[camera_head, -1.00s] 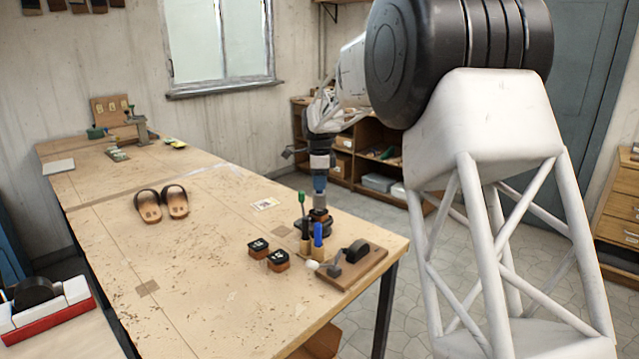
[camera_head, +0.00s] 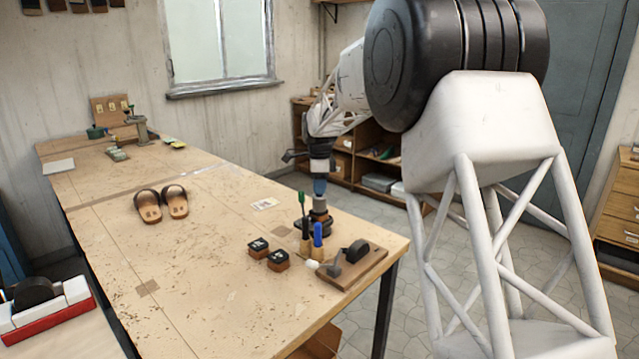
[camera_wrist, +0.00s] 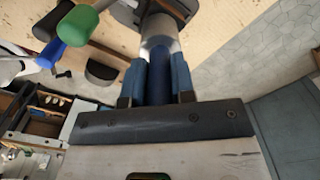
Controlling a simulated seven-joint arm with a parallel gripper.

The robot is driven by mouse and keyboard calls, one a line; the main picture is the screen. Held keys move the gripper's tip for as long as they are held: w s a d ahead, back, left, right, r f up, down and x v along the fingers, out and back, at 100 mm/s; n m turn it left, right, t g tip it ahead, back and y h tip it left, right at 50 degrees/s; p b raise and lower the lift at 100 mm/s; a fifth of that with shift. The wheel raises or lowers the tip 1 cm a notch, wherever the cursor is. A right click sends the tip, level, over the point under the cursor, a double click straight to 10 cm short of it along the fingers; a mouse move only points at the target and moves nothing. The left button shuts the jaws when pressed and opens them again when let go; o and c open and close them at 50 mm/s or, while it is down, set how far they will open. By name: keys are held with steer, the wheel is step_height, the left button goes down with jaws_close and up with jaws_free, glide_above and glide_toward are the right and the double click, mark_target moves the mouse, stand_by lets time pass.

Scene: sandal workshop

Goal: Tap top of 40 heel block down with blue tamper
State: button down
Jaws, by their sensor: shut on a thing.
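My gripper (camera_head: 319,179) is shut on the blue tamper (camera_wrist: 160,78), with one finger on each side of its blue handle. The tamper's grey metal head (camera_head: 319,204) points down over a dark round stand (camera_head: 312,229) near the table's right edge. A small brown block (camera_head: 320,218) shows just under the head on this stand; the head seems to meet it, but contact is not clear. The block's number is hidden. Two dark-topped heel blocks with white marks, one left (camera_head: 258,247) and one right (camera_head: 277,260), sit on the table; their numbers are unreadable.
Green-handled (camera_head: 301,199) and blue-handled (camera_head: 318,235) tools stand close to the left and front of the tamper. Sandals (camera_head: 161,205) are further left. The table's near left is clear.

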steer(key=shift+r, duration=1.65)
steer(key=shift+r, duration=0.1)
steer(key=shift+r, duration=1.9)
